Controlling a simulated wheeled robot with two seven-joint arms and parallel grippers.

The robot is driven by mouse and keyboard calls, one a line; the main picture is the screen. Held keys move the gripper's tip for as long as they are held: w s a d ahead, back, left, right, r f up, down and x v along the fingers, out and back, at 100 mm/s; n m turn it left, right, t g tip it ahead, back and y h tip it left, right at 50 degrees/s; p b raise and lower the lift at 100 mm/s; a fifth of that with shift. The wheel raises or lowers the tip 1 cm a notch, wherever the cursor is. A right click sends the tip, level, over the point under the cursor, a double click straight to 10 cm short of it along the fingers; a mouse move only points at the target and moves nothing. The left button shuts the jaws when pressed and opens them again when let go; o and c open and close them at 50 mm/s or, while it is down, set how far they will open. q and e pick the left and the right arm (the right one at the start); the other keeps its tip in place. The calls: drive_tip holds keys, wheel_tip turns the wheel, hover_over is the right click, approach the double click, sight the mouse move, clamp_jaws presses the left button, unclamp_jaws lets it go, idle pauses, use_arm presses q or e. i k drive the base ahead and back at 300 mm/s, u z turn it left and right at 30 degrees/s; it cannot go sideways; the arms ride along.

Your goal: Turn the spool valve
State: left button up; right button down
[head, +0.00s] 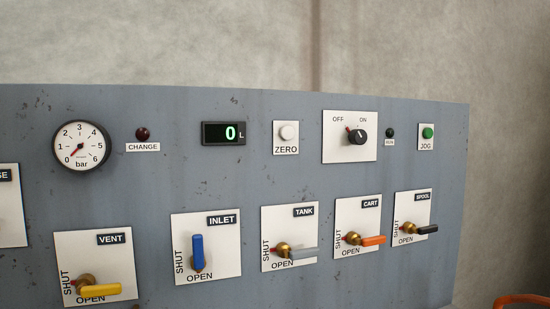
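The spool valve (421,229) is at the right end of the lower row in the head view, on a white plate (412,208) labelled SPOOL. It has a brass body and a black lever handle that lies about level, pointing right. SHUT is printed up the plate's left side and OPEN along its bottom. Nothing touches the handle. Neither my left nor my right gripper is in view.
The lower row also has the cart valve (372,240), tank valve (300,253), inlet valve (198,252) and vent valve (100,290). Above are a gauge (81,146) near zero, a display (223,133) reading 0 and an OFF/ON knob (357,136). An orange curved thing (522,298) shows lower right.

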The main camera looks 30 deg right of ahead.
sight(410, 228)
drive_tip(key=z, duration=1.3)
drive_tip(key=k, duration=1.3)
drive_tip(key=z, duration=0.1)
drive_tip(key=i, duration=0.55)
drive_tip(key=z, duration=0.95)
drive_tip(key=i, duration=0.8)
drive_tip(key=u, duration=0.65)
drive_tip(key=i, duration=0.6)
drive_tip(key=u, duration=0.65)
